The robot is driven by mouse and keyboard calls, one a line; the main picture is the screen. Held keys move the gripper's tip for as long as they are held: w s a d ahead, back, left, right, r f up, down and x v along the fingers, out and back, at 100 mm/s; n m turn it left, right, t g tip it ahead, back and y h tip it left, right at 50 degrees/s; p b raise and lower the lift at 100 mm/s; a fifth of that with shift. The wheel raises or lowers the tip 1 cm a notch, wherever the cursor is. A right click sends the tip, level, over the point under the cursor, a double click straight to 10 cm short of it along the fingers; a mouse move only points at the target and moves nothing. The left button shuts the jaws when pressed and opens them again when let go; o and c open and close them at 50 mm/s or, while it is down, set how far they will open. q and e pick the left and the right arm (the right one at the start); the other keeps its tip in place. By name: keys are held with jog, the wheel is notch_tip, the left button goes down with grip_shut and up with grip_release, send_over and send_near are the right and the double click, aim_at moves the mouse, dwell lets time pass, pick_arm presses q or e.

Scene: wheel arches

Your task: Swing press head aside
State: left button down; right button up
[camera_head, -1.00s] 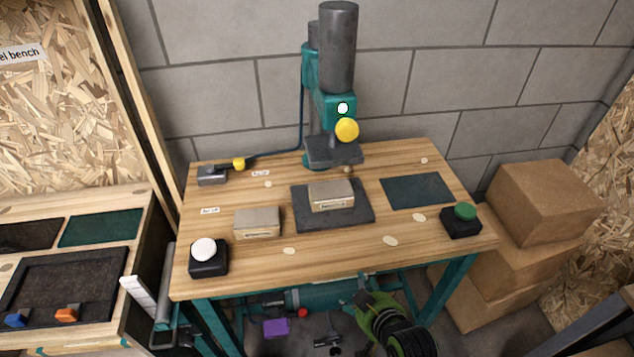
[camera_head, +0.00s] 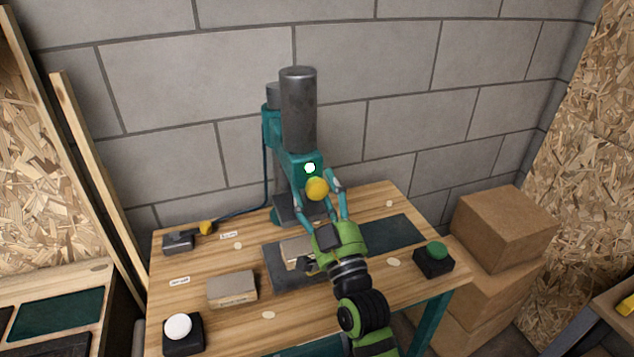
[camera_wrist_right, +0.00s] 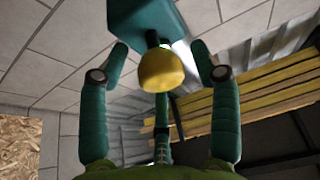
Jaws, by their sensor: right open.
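The press head (camera_head: 304,165) is a teal block below a dark grey cylinder (camera_head: 299,108), on a column at the back of the bench. A yellow knob (camera_head: 317,188) sticks out of its front under a small white light. My right gripper (camera_head: 318,190) is open, its two teal fingers on either side of the knob. In the right wrist view the yellow knob (camera_wrist_right: 161,70) sits between the fingertips (camera_wrist_right: 160,62), with a gap on each side. The dark press plate below the head is partly hidden by my gripper. My left gripper is not in view.
A boxy block (camera_head: 232,288) lies on the wooden bench, and another (camera_head: 296,252) on a dark mat is partly hidden by my right arm. A white button (camera_head: 178,327) is front left, a green button (camera_head: 437,250) at right. Cardboard boxes (camera_head: 505,228) stand right of the bench.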

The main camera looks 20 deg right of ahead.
jog(key=shift+w+r, duration=0.15)
jog(key=shift+w, duration=0.3)
grip_shut()
